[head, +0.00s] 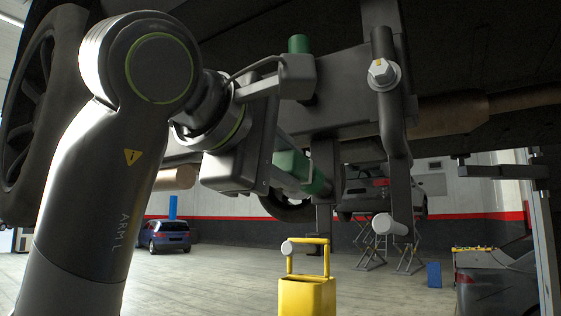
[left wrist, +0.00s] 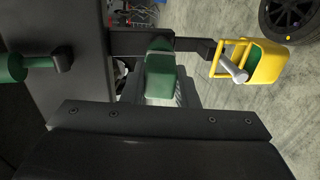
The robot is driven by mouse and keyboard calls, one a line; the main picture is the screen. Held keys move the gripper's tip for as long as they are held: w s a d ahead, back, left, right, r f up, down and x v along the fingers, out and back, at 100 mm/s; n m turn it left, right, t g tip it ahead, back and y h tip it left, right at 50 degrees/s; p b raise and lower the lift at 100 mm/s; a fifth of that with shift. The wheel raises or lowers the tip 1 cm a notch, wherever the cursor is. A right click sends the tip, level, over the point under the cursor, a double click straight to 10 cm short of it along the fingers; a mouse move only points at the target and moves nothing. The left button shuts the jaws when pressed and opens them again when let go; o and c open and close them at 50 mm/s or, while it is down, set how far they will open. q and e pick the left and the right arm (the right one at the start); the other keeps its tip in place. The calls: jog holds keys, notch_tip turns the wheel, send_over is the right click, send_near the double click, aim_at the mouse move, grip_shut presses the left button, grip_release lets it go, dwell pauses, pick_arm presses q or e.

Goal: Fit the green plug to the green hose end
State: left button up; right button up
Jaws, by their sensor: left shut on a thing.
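My left gripper (head: 290,180) is shut on a green block-shaped piece, the green plug (head: 293,163), whose rounded green part reaches down to the right. The plug also shows between the fingers in the left wrist view (left wrist: 160,72). A green cylinder, seemingly the green hose end (head: 298,44), stands above the plug, partly hidden by a grey block on my wrist. In the left wrist view the green cylinder (left wrist: 12,67) is at the left edge with a dark stub, clearly apart from the plug. My right gripper is not in view.
A dark bent pipe (head: 395,145) with a hex bolt hangs right of the gripper, ending in a grey cylinder (head: 390,225). The vehicle's underside is close overhead. Open floor lies beyond.

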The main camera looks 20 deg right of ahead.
pick_arm(q)
jog(key=shift+w+d, duration=0.2)
jog(key=shift+d, duration=0.05)
jog(key=shift+a, duration=0.1)
jog(key=o, duration=1.1)
jog(key=shift+c, duration=0.2)
jog(key=shift+s+a, duration=0.15)
jog(key=b+v, duration=0.5)
jog(key=v, duration=1.2)
jog(key=shift+b, duration=0.4)
